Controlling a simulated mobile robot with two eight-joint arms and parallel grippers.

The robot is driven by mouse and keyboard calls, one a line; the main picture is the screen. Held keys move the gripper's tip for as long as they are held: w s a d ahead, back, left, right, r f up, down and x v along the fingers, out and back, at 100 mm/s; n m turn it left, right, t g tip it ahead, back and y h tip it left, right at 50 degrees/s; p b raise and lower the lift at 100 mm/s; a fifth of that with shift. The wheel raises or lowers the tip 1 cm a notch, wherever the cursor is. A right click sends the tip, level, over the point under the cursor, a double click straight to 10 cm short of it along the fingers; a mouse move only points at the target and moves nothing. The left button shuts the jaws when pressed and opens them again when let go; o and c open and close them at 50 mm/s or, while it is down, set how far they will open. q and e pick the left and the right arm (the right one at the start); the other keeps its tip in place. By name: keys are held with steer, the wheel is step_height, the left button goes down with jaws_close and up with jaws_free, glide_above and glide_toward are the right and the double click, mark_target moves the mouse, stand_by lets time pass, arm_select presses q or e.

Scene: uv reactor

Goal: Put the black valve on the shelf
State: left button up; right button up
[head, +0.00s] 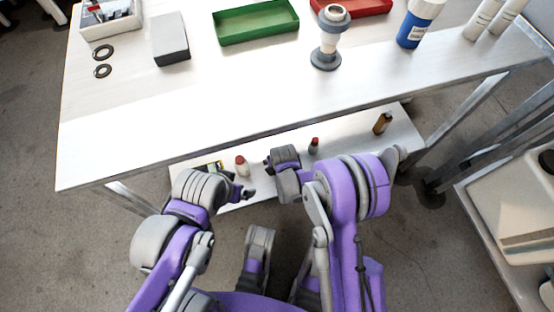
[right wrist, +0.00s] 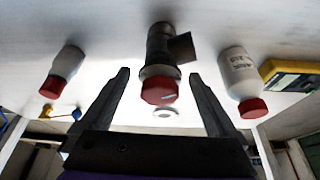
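The black valve (right wrist: 160,48) has a dark body, a side branch and a red end (right wrist: 158,92). In the right wrist view it stands on a pale surface, framed between the two fingers of my right gripper (right wrist: 162,95). The fingers are spread, with a clear gap on each side of it. In the head view my right gripper (head: 268,164) is over the lower shelf (head: 350,139). A small dark thing with a red top (head: 314,146) to its right may be the valve; I cannot be sure. My left gripper (head: 248,194) is at the shelf's front edge; its fingers are too small to read.
White bottles with red caps (right wrist: 238,75) (right wrist: 65,65) flank the valve; a yellow device (right wrist: 292,78) lies farther right. A brown bottle (head: 383,123) stands on the shelf's right. The tabletop (head: 240,95) overhangs the shelf and holds a green tray (head: 256,24) and a grey-white fitting (head: 329,40).

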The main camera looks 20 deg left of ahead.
steer(key=shift+r, duration=0.35)
steer(key=p+v, duration=0.3)
steer(key=v, duration=0.8)
steer(key=shift+r, duration=0.3)
steer(key=shift+s+d, duration=0.1)
steer(key=shift+d, duration=0.05)
